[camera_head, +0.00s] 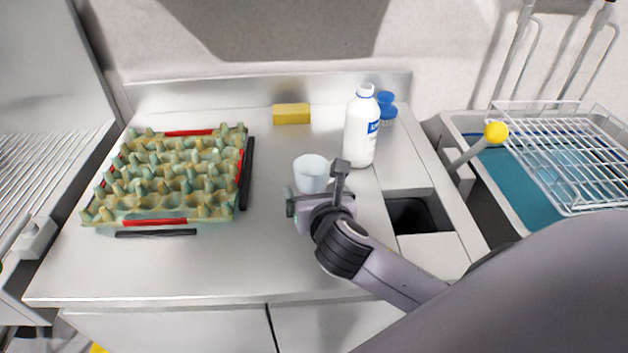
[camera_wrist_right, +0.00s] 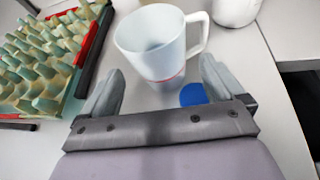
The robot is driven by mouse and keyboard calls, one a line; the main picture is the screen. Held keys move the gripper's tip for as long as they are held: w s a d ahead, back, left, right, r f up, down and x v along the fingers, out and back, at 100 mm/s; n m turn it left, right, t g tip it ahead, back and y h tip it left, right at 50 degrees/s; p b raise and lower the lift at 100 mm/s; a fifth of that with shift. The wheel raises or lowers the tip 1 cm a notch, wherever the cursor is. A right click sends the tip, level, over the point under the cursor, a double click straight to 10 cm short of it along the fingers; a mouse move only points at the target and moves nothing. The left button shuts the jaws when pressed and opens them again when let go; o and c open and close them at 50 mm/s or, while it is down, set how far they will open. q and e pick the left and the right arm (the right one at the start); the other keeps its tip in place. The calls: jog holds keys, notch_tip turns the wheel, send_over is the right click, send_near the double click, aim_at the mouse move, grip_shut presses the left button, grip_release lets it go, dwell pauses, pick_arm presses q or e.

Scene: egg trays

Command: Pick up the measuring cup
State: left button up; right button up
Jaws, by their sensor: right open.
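The measuring cup (camera_head: 311,172) is a pale, translucent cup standing upright on the steel counter, near its middle. In the right wrist view the cup (camera_wrist_right: 160,50) shows its handle on the right side and a thin red line near its base. My right gripper (camera_head: 316,190) is open and just in front of the cup. In the wrist view its two fingers (camera_wrist_right: 160,85) are spread left and right, with the cup just beyond them and partly between them. A blue round patch (camera_wrist_right: 193,94) lies by the right finger. My left gripper is not in view.
A yellow sponge (camera_head: 291,114) lies at the back. A sink with a wire rack (camera_head: 570,150) is at right.

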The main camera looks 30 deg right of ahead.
jog(key=shift+w+d+f, duration=0.2)
jog(key=shift+w+f, duration=0.05)
jog(key=shift+w, duration=0.4)
jog(key=shift+c, duration=0.3)
jog(key=c, duration=1)
jog(key=shift+c, duration=0.7)
jog(key=shift+r, duration=0.25)
